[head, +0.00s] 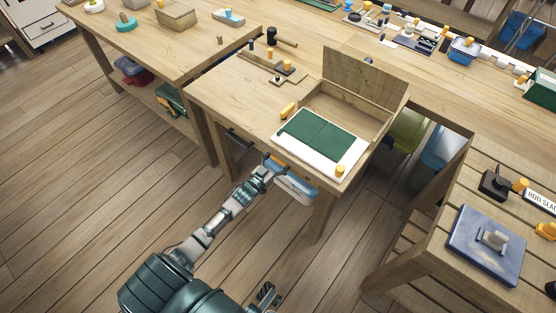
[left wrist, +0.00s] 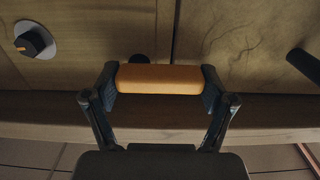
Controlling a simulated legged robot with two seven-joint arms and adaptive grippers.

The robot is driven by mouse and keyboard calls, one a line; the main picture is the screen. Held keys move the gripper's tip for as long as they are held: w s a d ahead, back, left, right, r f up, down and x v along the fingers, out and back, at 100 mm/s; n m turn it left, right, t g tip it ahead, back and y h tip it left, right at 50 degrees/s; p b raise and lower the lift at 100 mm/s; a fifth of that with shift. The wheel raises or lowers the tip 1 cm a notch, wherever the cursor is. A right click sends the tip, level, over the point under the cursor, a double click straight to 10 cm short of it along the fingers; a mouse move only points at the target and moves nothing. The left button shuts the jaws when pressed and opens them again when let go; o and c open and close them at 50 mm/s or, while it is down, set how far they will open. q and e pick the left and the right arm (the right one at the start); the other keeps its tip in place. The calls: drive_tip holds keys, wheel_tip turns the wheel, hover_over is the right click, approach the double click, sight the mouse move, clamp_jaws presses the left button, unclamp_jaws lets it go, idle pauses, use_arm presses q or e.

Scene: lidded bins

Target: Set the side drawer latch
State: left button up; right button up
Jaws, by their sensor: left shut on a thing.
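My left gripper (left wrist: 158,88) is shut on an orange bar-shaped latch handle (left wrist: 160,78), with one finger at each end, in the left wrist view. The handle lies against a wooden front, close to a vertical seam between two panels. In the head view my left gripper (head: 270,163) is at the front side of the middle workbench, and the handle is hidden there. A dark drawer pull (head: 238,139) is to its left on the bench front. A dark gripper, likely my right (head: 267,295), shows partly at the bottom edge; its fingers are unclear.
The bench top holds an open-lidded wooden box (head: 355,78) and a green mat (head: 318,132) on a white board. A black knob (left wrist: 34,42) sits at the wrist view's upper left. Open floor lies in front.

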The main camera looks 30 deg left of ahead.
use_arm(q)
drive_tip(key=shift+a, duration=0.1)
drive_tip(key=o, duration=1)
drive_tip(key=s+a, duration=0.1)
drive_tip(key=s, duration=1.1)
drive_tip(key=shift+f, duration=0.15)
